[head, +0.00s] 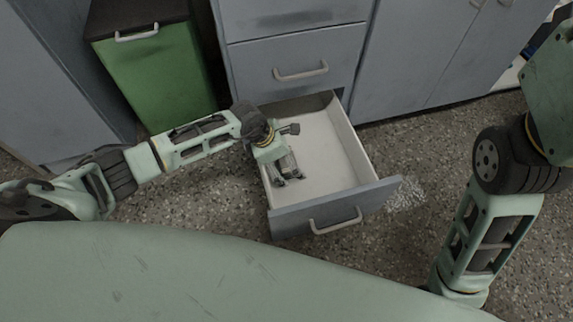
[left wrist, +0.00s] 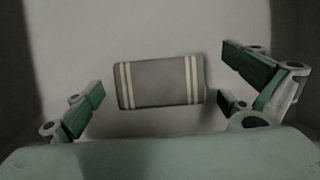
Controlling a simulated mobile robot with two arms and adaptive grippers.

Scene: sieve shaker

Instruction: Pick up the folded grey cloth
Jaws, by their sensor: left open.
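The folded grey cloth (left wrist: 158,82) shows in the left wrist view, with pale stripes near both ends. It lies flat on the white floor of the open drawer (head: 325,150). My left gripper (head: 284,179) is inside the drawer's outline, pointing down, near its left side. In the left wrist view the fingers of my left gripper (left wrist: 165,105) are spread wide, one on each side of the cloth and apart from it. In the head view I cannot make out the cloth; my left gripper and wrist seem to cover it. My right gripper is not in view.
The drawer's front panel (head: 335,208) and side walls stand around my left gripper. Closed grey drawers (head: 295,58) rise behind it. A green bin (head: 158,75) with a dark lid stands at the back left. Speckled floor (head: 400,235) lies open to the right of the drawer.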

